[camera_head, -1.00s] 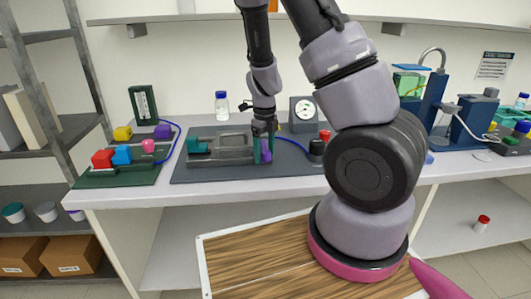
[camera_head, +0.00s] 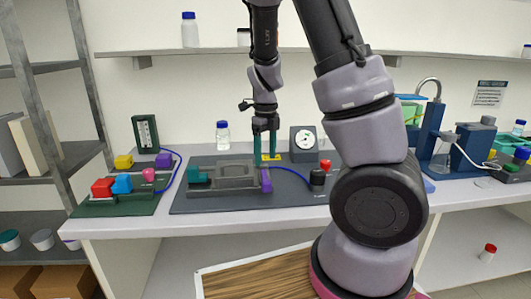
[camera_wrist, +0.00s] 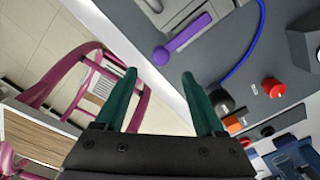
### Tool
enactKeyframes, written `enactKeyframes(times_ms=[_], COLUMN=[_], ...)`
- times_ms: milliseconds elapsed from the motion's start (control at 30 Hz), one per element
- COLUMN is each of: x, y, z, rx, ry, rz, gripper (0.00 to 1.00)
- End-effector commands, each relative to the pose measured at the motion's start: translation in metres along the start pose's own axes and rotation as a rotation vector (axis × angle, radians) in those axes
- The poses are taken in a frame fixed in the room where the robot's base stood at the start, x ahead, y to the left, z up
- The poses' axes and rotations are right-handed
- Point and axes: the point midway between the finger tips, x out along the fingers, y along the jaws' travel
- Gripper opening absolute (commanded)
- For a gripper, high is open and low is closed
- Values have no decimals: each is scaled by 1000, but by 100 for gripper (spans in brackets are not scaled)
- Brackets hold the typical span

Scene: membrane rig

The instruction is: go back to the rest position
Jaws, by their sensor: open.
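My gripper (camera_head: 265,150) is open and empty, with two green fingers pointing down above the back right part of the dark rig mat (camera_head: 215,206). In the wrist view its fingers (camera_wrist: 165,105) are spread apart with nothing between them. The grey membrane rig (camera_head: 237,174) stands on the mat with a teal block (camera_head: 197,175) at its left end. A purple handle (camera_head: 266,181) is at its right end, below and apart from my fingertips. The purple handle also shows in the wrist view (camera_wrist: 185,38).
A yellow piece (camera_head: 271,157) lies behind my fingers. A dial gauge (camera_head: 303,140), a black knob (camera_head: 317,177) and a red button (camera_head: 325,164) are to the right. A capped bottle (camera_head: 222,136) stands behind the rig. A green board (camera_head: 120,204) with coloured blocks is at left. A shelf (camera_head: 190,51) runs above.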

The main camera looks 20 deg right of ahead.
Motion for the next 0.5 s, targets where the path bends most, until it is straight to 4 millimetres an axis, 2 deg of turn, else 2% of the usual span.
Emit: enactKeyframes(times_ms=[133, 500], x=[-6, -6], y=[0, 0], z=[0, 0], rx=[0, 0], ry=[0, 0], rz=[0, 0], gripper=[71, 71])
